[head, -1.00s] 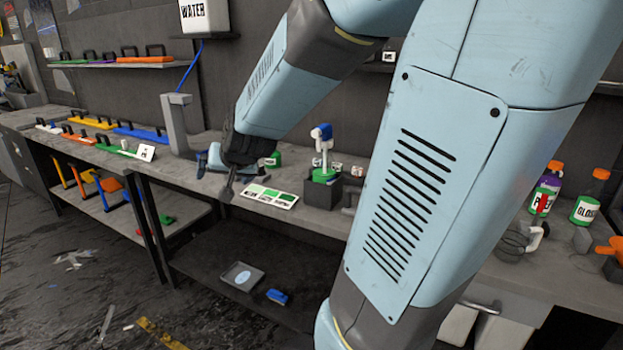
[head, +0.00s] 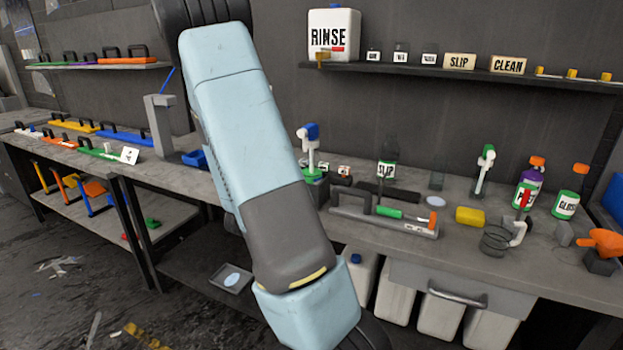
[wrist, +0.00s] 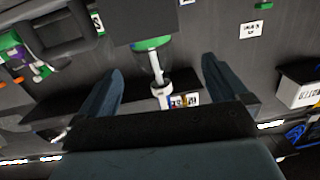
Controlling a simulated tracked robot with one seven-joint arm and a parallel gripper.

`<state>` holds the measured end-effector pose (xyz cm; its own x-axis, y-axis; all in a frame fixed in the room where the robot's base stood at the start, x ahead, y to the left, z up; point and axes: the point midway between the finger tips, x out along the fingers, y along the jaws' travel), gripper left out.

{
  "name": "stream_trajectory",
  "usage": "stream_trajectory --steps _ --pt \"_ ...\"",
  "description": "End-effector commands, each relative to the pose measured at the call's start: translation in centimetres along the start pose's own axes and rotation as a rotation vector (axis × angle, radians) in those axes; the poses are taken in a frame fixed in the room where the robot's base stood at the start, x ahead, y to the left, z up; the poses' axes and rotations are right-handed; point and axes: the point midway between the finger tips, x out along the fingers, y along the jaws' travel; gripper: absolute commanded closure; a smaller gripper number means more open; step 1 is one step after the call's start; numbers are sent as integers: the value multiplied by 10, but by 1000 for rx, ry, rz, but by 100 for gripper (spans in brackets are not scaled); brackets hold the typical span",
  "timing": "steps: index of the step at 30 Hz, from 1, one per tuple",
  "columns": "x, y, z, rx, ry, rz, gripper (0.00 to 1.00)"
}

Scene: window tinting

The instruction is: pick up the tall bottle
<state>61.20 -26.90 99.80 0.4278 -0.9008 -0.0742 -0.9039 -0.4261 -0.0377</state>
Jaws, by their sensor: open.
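Several bottles are in view, and I cannot tell for sure which is the tall one. Another spray bottle (head: 485,168) with a white and green head stands farther right. In the wrist view, which looks upside down, a clear bottle with a white tube and green part (wrist: 155,60) shows beyond and between the fingers of my gripper (wrist: 163,67). My gripper is open and empty. The head view does not show it.
A SLIP bottle (head: 386,172), a yellow sponge-like block (head: 469,217), a purple bottle (head: 527,187) and a green GLOSS bottle (head: 565,205) stand on the bench (head: 455,252). A shelf (head: 450,74) with a RINSE jug (head: 333,34) runs above. My arm hides part of the bench.

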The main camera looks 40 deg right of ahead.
Motion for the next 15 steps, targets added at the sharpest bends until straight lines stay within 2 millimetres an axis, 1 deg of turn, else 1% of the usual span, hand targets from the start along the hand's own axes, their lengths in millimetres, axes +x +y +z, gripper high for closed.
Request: stream_trajectory --steps 3,5,8,11,15 --pt "2 9 1 -29 53 35 0" --pt "4 12 0 -35 69 45 0" --pt "12 13 -1 -38 78 51 0" --pt "27 14 -2 -37 78 53 0" --pt "52 16 -5 -37 78 53 0"
